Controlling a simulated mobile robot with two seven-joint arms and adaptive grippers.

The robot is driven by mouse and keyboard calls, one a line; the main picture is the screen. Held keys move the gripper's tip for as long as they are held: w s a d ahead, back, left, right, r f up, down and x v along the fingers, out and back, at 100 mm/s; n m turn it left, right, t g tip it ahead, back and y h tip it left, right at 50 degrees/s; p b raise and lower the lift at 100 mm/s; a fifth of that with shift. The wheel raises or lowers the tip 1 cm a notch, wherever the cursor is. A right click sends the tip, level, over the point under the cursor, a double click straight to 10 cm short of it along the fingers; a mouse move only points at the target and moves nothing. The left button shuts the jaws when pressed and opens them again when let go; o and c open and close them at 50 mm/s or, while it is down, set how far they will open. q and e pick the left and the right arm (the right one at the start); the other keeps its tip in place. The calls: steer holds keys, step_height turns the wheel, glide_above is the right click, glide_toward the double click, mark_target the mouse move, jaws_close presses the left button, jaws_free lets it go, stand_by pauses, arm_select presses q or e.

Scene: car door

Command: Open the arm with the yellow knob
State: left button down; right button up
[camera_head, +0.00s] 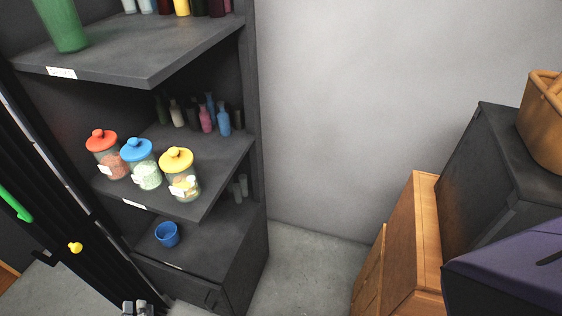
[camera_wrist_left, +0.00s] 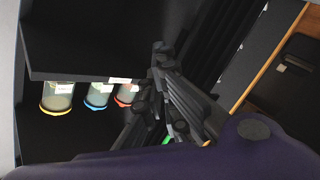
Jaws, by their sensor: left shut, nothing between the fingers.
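The yellow knob (camera_head: 75,247) sticks out from the dark upright panel (camera_head: 60,200) at the left of the head view. A green handle (camera_head: 16,205) sits on the same side, further up and left. My left gripper (camera_head: 137,308) shows only as grey tips at the bottom edge of the head view, to the right of and below the yellow knob. My right gripper is not in view.
A dark shelf unit (camera_head: 190,60) holds red-, blue- and yellow-lidded jars (camera_head: 178,175), several bottles and a blue cup (camera_head: 167,234). Wooden furniture (camera_head: 412,240) and a black cabinet (camera_head: 485,170) stand at the right. Bare floor (camera_head: 305,265) lies between.

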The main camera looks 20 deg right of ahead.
arm_select(q)
steer(key=w+a+r+n+t+y, duration=0.1)
steer(key=w+a+r+n+y, duration=0.3)
steer(key=w+a+n+y, duration=0.4)
steer(key=n+g+y, duration=0.3)
steer(key=n+y, duration=0.1)
steer(key=n, duration=0.5)
glide_toward(54, 259)
steer(key=x, duration=0.6)
steer(key=shift+r, duration=0.15)
steer(key=shift+w+a, duration=0.3)
steer(key=shift+w, duration=0.05)
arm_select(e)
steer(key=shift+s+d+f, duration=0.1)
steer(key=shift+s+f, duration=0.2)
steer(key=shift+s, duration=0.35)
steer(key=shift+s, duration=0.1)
